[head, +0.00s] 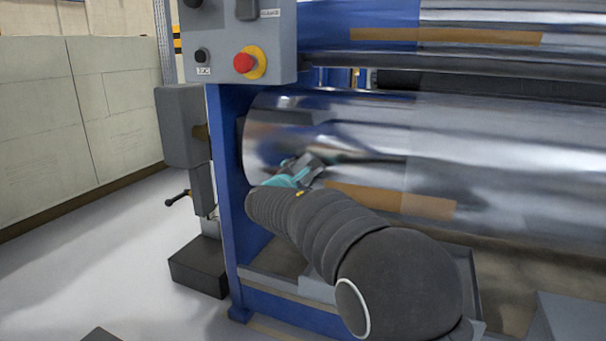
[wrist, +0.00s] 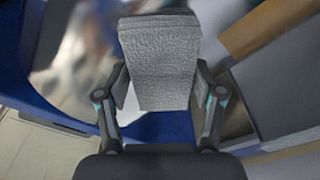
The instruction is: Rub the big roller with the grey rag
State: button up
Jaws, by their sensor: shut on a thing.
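The big roller (head: 480,165) is a shiny metal cylinder lying across the blue machine frame in the head view. Its mirror-like surface also shows in the wrist view (wrist: 85,60). My gripper (head: 305,168) is at the roller's left end, in front of its curved face. In the wrist view my gripper (wrist: 162,95) is shut on the grey rag (wrist: 158,55), a folded, textured block between the two fingers. The rag's far end is toward the roller, but I cannot tell whether it touches. In the head view the rag is hard to make out.
A grey control box with a red stop button (head: 243,63) hangs at the upper left of the blue frame (head: 228,190). Another roller (head: 480,38) lies above the big one. A grey housing with a black handle (head: 182,125) stands left. Floor (head: 90,240) at left is mostly clear.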

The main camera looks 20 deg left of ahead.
jog(key=shift+f, duration=0.1)
jog(key=shift+s+a+b, duration=0.15)
jog(key=shift+s+b, duration=0.6)
jog(key=shift+s, duration=0.75)
jog(key=shift+s+a+b, duration=0.1)
jog(key=shift+s+b, duration=0.6)
jog(key=shift+s, duration=0.75)
jog(key=shift+s+a+b, duration=0.1)
jog(key=shift+s+b, duration=0.65)
jog(key=shift+s, duration=0.75)
